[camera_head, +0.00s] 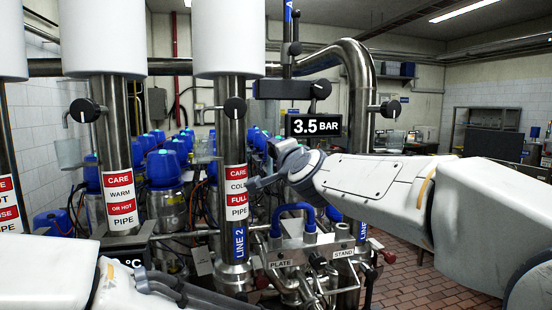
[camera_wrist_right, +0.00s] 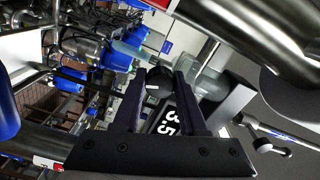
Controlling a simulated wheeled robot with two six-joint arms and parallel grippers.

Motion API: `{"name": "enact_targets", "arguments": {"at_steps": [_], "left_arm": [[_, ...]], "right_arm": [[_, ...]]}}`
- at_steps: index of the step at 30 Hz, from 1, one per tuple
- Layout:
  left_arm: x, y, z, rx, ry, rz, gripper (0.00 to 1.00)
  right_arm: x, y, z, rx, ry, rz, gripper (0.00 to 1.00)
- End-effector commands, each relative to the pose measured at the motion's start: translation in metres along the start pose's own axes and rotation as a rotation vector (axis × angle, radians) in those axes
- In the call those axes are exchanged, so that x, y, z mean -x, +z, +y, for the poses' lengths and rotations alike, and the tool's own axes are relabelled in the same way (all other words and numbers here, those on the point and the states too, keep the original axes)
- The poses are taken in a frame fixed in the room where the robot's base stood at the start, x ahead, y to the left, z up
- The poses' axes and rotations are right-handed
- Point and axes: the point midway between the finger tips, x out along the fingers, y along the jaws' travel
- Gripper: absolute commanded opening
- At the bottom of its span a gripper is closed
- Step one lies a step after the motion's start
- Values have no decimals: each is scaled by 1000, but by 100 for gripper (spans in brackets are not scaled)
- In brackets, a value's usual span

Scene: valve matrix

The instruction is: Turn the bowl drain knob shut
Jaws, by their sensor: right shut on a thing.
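My right gripper (camera_head: 262,182) reaches in from the right, in front of the Line 2 pipe in the head view. In the right wrist view my right gripper (camera_wrist_right: 158,82) has a round black knob (camera_wrist_right: 154,86) with a white mark between its fingertips, and it is shut on it. I cannot tell which knob of the head view this is, and no drain label can be read. My left gripper (camera_head: 160,285) shows only partly at the bottom left of the head view. Whether it is open or shut is unclear.
Other black knobs sit on the left pipe (camera_head: 84,110), the middle pipe (camera_head: 235,107) and at the right (camera_head: 392,108). A pressure display (camera_head: 314,125) reads 3.5 BAR. A panel labelled PLATE and STAND (camera_head: 312,254) lies below my right arm. Brick floor (camera_head: 430,285) is free at the right.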

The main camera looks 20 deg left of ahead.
Motion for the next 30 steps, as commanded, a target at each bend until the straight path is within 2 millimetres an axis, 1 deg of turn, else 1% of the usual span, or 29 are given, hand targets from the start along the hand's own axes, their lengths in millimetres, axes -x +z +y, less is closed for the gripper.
{"name": "enact_targets", "arguments": {"at_steps": [6, 12, 20, 30], "left_arm": [[-6, 0, 0, 0, 0, 0, 50], [-9, 0, -1, 0, 0, 0, 50], [-10, 1, -1, -1, 0, 0, 50], [-11, 1, -1, 0, 0, 0, 50]], "right_arm": [[0, 0, 1, -162, 1, 0, 0], [0, 0, 1, -267, 2, 0, 0], [0, 0, 1, -332, 2, 1, 0], [0, 0, 1, -344, 2, 0, 0]]}}
